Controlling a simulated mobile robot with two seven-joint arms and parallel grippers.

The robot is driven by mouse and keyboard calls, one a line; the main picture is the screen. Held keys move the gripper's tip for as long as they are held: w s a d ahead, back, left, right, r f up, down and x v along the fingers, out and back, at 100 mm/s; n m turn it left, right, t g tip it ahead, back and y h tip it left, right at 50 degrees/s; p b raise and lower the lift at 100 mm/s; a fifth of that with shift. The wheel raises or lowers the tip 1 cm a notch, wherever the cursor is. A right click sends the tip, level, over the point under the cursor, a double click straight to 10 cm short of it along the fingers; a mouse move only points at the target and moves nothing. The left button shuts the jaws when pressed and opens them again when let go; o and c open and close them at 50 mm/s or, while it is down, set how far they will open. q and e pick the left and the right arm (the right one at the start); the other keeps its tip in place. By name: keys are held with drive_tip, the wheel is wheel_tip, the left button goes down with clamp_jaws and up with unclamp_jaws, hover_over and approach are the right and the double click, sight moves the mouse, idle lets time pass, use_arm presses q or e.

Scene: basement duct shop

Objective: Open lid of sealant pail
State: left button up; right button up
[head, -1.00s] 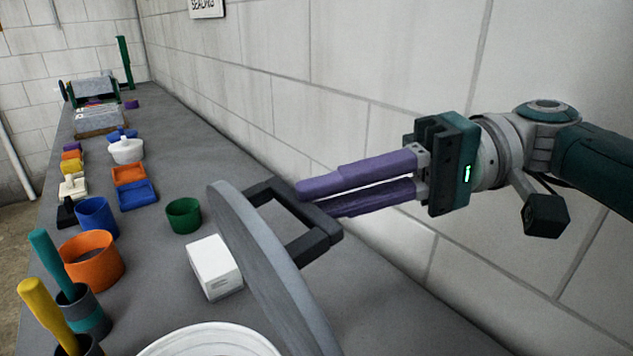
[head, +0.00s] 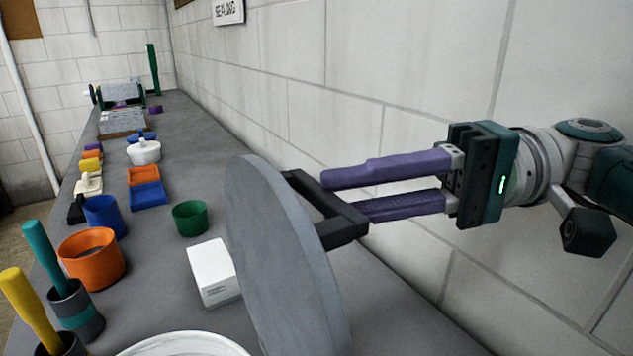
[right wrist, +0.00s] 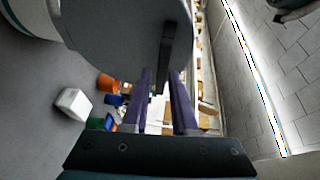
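The sealant pail's white rim (head: 185,344) shows at the bottom edge of the head view; the rest is cut off. Its round grey lid (head: 285,265) stands steeply raised on edge, right of the pail opening. A black bar handle (head: 345,228) sticks out from the lid's right face. My right gripper (head: 340,196) has two purple fingers parted with a gap between them. Their tips are at the handle bar, the upper one overlapping it; contact is unclear. The lid (right wrist: 110,35), handle (right wrist: 172,45) and fingers (right wrist: 163,85) also show in the right wrist view. My left gripper is not visible.
A white box (head: 213,272) stands beside the lid on the grey bench. A green cup (head: 190,218), orange pot (head: 90,258), blue cup (head: 104,216) and tool holders stand to the left. A block wall (head: 400,90) runs close along the right.

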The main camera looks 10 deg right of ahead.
drive_tip(key=o, duration=0.4)
drive_tip(key=shift+f, duration=0.15)
wheel_tip(320, 180, up, 20)
drive_tip(key=shift+b, duration=0.3)
drive_tip(key=shift+s, duration=0.1)
idle(0.5)
